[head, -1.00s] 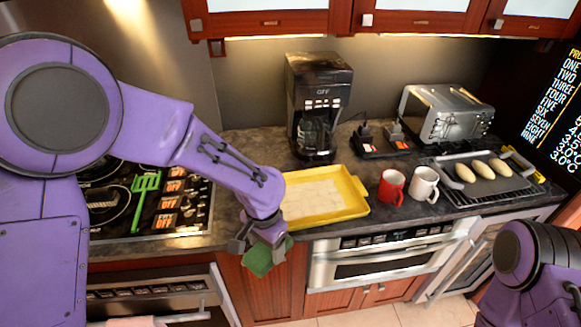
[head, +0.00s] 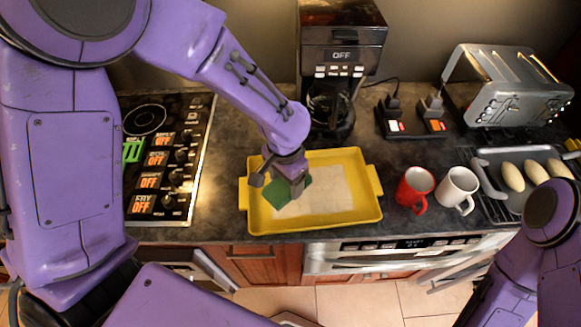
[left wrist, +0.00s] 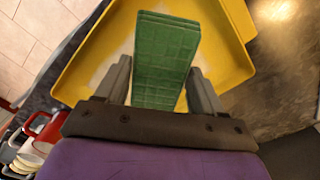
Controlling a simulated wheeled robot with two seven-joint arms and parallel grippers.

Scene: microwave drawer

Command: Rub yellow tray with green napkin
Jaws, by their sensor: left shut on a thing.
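The yellow tray (head: 372,208) lies on the dark counter in the middle of the head view, with a pale patch (head: 328,192) on its floor. My left gripper (head: 285,182) is over the left part of the tray, shut on the green napkin (head: 275,196). In the left wrist view the folded napkin (left wrist: 160,65) stands between the two fingers, above the yellow tray (left wrist: 85,65). I cannot tell for sure whether the napkin touches the tray floor. My right arm shows at the lower right of the head view; its gripper is not visible.
A red mug (head: 414,188) and a white mug (head: 457,189) stand right of the tray. A coffee maker (head: 338,70) stands behind it. The stove (head: 160,165) is to the left. A toaster (head: 515,90) and a pan with rolls (head: 520,175) are at the right.

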